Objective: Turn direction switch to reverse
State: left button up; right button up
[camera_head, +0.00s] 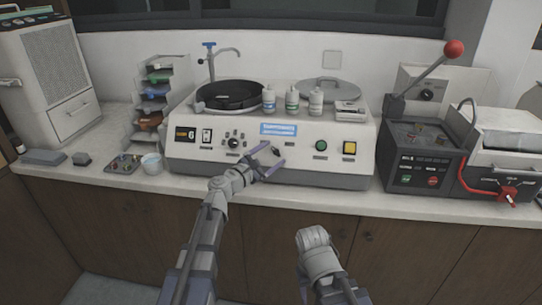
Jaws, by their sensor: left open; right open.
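The polishing machine's light front panel (300,176) faces me, with several controls on it. A small dark switch (277,151) sits right of the panel's middle, under the blue label; it seems to be the direction switch, but its lettering is too small to read. My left gripper (268,160) is open at the panel, its two fingers spread near this switch. I cannot tell whether a finger touches it. The switch's setting is not clear. My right arm's wrist (313,240) is low in front of the cabinets; its gripper fingers are hidden.
A dial (233,143), a green button (321,146) and a yellow button (349,148) share the panel. Bottles (291,100) and a black wheel (230,95) are on top. A dark press (430,155) with a red-knobbed lever stands right.

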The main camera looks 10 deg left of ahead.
pick_arm(q)
grip_shut()
jog(key=shift+w+a+r+m+g+p, duration=0.1)
jog(key=shift+r+m+g+p, duration=0.3)
jog(key=shift+m+p, duration=0.45)
jog(key=m+g+p, duration=0.3)
jog(key=m+p, duration=0.1)
jog(key=p, duration=0.1)
jog(key=r+m+g+y+p, duration=0.1)
jog(key=m+g+p, duration=0.2)
jog(key=m+p, duration=0.1)
jog(key=w+m+g+p, duration=0.1)
jog(key=m+g+p, duration=0.2)
jog(key=p, duration=0.3)
jog(key=shift+r+m+g+y, duration=0.2)
jog(key=shift+m+g+y, duration=0.15)
jog(key=shift+m, duration=0.5)
jog(key=m+g+y+p, duration=0.1)
jog(key=p, duration=0.1)
jog(key=shift+w+m+p, duration=0.1)
jog(key=shift+m+p, duration=0.25)
jog(key=shift+m, duration=0.05)
jog(key=shift+m+g+y+p, duration=0.25)
jog(key=shift+m+y+p, duration=0.1)
jog(key=shift+m+p, duration=0.05)
jog(key=shift+f, duration=0.1)
